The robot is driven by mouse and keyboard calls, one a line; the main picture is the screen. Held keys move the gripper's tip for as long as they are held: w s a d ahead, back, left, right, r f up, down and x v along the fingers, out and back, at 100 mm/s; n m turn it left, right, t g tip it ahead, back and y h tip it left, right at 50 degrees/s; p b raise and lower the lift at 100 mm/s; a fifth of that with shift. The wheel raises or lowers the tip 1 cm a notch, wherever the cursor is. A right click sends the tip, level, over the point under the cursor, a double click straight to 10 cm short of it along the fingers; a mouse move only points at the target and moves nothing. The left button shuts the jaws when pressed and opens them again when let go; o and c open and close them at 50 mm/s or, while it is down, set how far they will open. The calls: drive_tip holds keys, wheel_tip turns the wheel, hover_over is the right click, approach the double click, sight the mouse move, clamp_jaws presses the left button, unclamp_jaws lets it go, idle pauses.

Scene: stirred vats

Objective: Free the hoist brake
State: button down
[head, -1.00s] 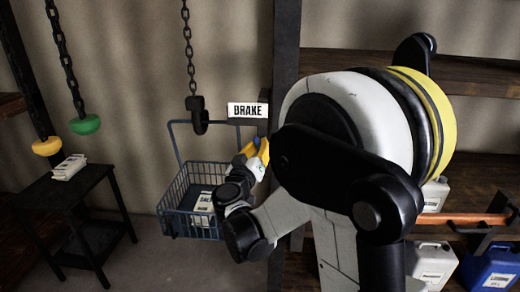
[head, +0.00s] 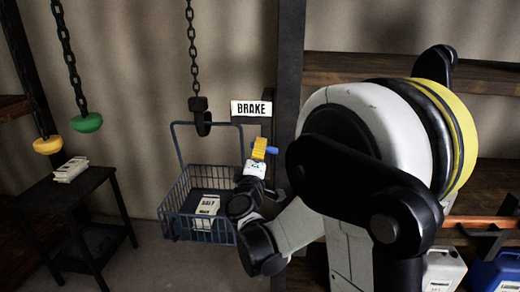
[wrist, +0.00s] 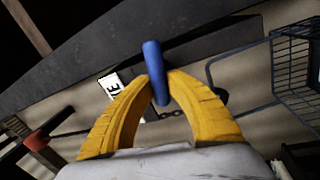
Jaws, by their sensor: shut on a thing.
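The brake handle is a short blue bar (head: 272,150) below the white BRAKE sign (head: 251,108), on the dark post (head: 287,60). In the wrist view the blue bar (wrist: 153,62) stands between the yellow fingertips. My gripper (head: 260,147) is shut on this bar, and it also shows in the wrist view (wrist: 160,84). The rest of the brake's mechanism is mostly hidden by my wrist and the post.
A blue wire basket (head: 180,215) holding a salt package (head: 207,206) hangs from a black hook (head: 200,112) left of my wrist. Green (head: 87,123) and yellow (head: 48,145) chain knobs hang over a small dark table (head: 70,192). Shelves with jugs (head: 443,268) stand right.

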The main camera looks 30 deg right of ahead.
drive_tip(key=shift+f+n+t+y, duration=0.15)
drive_tip(key=shift+n+t+y, duration=0.25)
drive_tip(key=shift+n, duration=1.1)
drive_tip(key=c, duration=1.3)
unclamp_jaws()
drive_tip(key=v, duration=1.2)
